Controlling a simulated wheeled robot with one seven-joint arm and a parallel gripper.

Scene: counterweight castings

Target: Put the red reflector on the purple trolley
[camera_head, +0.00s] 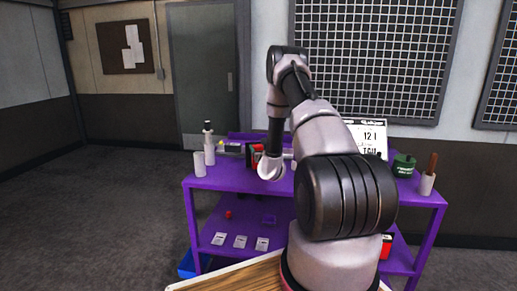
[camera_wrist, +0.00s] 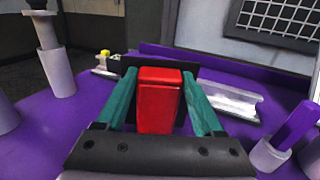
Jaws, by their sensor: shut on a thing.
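The red reflector (camera_wrist: 158,100) is a red block in the wrist view, upright between the two teal fingers of my gripper (camera_wrist: 159,88). The gripper is shut on it. The purple trolley (camera_head: 222,180) stands ahead in the head view, and its top (camera_wrist: 40,125) spreads beneath the gripper in the wrist view. My gripper is over the trolley's top, mostly hidden behind my wrist in the head view. The reflector's lower end is hidden by the gripper body, so I cannot tell whether it touches the top.
A white cylinder (camera_head: 200,164) and a tall bottle (camera_head: 209,146) stand at the top's left. A dark green pot (camera_head: 404,165) and a cup (camera_head: 426,184) stand at the right. A clear tray (camera_wrist: 230,100) lies right of the reflector. White cards (camera_head: 240,241) lie on the lower shelf.

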